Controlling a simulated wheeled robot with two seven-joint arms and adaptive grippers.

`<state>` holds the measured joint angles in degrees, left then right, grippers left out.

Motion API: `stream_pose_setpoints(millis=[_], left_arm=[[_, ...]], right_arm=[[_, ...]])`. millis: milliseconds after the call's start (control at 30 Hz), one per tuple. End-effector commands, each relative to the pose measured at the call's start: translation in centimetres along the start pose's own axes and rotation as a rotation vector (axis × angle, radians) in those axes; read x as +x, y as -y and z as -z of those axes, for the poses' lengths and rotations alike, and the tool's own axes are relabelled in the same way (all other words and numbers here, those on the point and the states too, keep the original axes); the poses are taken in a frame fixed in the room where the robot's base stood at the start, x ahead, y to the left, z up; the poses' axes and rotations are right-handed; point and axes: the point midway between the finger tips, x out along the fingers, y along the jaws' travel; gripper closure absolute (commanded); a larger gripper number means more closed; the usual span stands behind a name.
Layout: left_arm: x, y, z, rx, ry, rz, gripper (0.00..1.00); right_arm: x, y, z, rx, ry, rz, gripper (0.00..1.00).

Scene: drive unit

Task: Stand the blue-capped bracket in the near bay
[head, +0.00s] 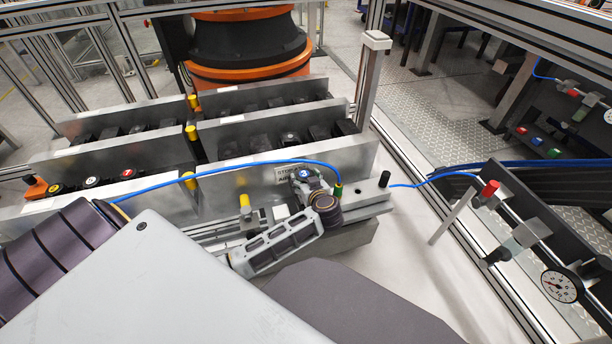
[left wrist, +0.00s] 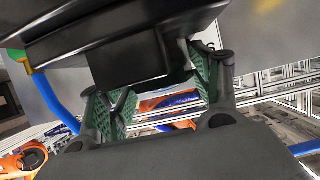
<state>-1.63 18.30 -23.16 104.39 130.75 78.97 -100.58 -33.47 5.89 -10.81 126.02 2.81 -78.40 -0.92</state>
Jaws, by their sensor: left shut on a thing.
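The blue-capped bracket (head: 304,174) shows in the head view as a small blue cap with a white mark, beside the front face of the nearest metal panel. My right gripper is not in view.
Several dark parts sit between the panels behind; yellow-, white- and red-capped ones (head: 92,181) stand at left. A blue hose (head: 250,163) arches over the front. A yellow-topped post (head: 244,203) stands near the gripper. A pressure gauge (head: 559,286) is at right.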

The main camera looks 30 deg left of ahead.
Motion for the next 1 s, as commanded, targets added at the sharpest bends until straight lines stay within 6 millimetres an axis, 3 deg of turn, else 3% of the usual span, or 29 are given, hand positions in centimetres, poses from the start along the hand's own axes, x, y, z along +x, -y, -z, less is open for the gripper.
stream_pose_setpoints(millis=[600, 1000], left_arm=[[2.6, -0.1, -5.9, -0.003, -0.007, -0.002, 1.0], [2.9, -0.1, -6.5, -0.004, -0.007, -0.002, 1.0]], right_arm=[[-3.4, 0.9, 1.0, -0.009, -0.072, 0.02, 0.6], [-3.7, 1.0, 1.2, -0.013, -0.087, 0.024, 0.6]])
